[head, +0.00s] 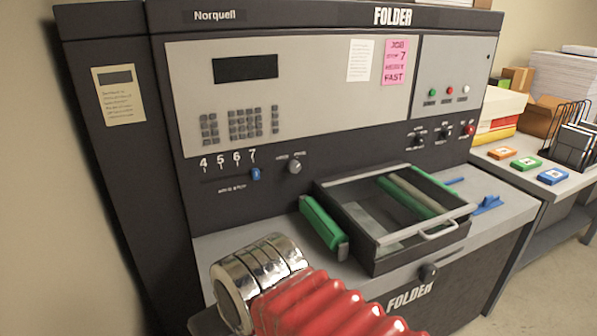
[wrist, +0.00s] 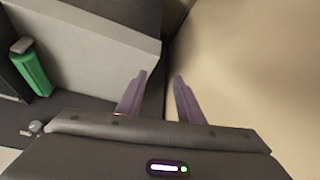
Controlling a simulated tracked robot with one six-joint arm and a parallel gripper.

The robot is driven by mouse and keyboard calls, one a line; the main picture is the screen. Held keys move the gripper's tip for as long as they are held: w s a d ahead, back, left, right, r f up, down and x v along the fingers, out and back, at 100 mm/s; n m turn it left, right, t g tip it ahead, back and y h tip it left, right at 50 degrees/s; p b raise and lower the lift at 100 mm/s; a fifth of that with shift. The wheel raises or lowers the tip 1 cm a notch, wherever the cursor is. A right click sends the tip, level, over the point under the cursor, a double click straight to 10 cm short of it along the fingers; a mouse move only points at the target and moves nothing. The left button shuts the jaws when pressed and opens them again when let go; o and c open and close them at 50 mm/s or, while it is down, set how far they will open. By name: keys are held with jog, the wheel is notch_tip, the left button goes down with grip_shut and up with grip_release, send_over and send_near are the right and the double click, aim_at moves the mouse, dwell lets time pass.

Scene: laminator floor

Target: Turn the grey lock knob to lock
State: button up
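A grey knob (head: 295,166) sits on the folder's dark front panel, just right of a blue slider. Small lettering is above it, too small to read for certain. A small grey knob (wrist: 34,127) also shows at the lower left of the wrist view, and it looks like the same one. My gripper (wrist: 160,82) is open and empty, its two purple-grey fingers apart over the machine's edge and a plain beige surface. It is well to the right of the knob in the wrist view. The head view shows my arm's red sleeve and chrome section, but not the fingers.
The folder's tray (head: 400,258) juts out right of the knob. A green block (head: 323,226) stands beside the tray, below the knob. The blue slider (head: 255,174) is close to the knob's left. A side table (head: 520,185) holds small coloured boxes.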

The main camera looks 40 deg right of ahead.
jog(key=shift+o, duration=0.7)
jog(key=shift+w+d, duration=0.15)
jog(key=shift+o, duration=1.3)
jog(key=w+d+r+m+t+h, duration=0.1)
jog(key=w+d+m+t+h, duration=0.1)
jog(key=w+d, duration=0.7)
jog(key=shift+w+r+m+t+h, duration=0.3)
jog(key=shift+w+r+m, duration=0.15)
jog(key=shift+m, duration=0.45)
jog(key=m+t+h, duration=0.1)
jog(key=m+t, duration=0.7)
jog(key=t, duration=0.1)
send_near(296, 168)
jog(key=v, duration=0.6)
jog(key=shift+w+a+f, duration=0.1)
jog(key=shift+w+f, duration=0.1)
jog(key=shift+f, duration=0.05)
jog(key=shift+w, duration=0.1)
jog(key=x, duration=1.3)
jog(key=shift+w+d+r, duration=0.25)
jog(key=shift+w, duration=0.05)
